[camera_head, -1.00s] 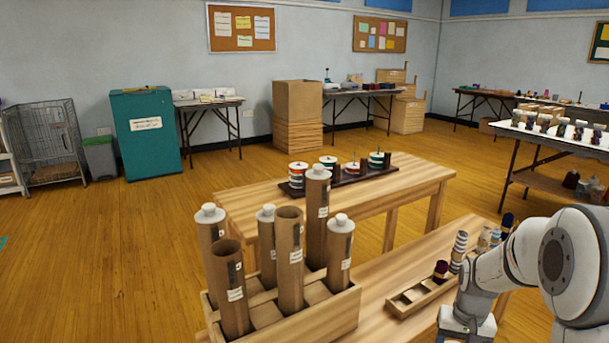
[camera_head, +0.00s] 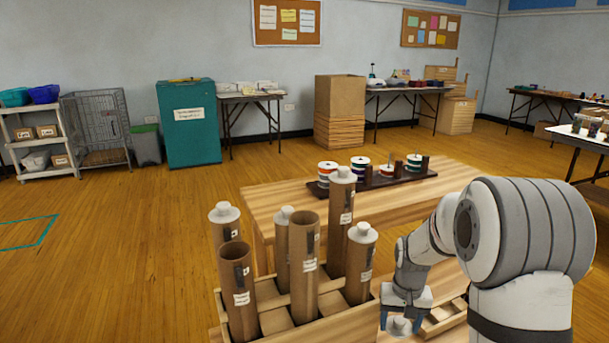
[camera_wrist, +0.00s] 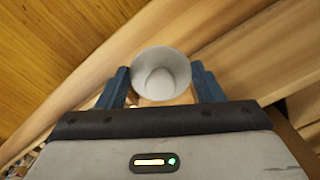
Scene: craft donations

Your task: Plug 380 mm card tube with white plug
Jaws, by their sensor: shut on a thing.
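My gripper (camera_head: 402,318) is shut on a white plug (camera_wrist: 160,75), which sits between its blue fingers in the wrist view. In the head view the plug (camera_head: 402,328) shows just under the gripper, right of the tube crate. Two card tubes are open at the top: a front left one (camera_head: 238,290) and a taller front middle one (camera_head: 303,268). Several other tubes carry white plugs, among them the tallest (camera_head: 342,225), a right one (camera_head: 358,270) and a back left one (camera_head: 224,230). The labels are too small to read lengths.
The tubes stand in a divided wooden crate (camera_head: 340,328) on the near table. A low wooden tray (camera_head: 445,318) is partly hidden behind my arm. Thread spools (camera_head: 360,168) stand on a dark rack on the table behind. Open floor (camera_head: 130,260) lies left.

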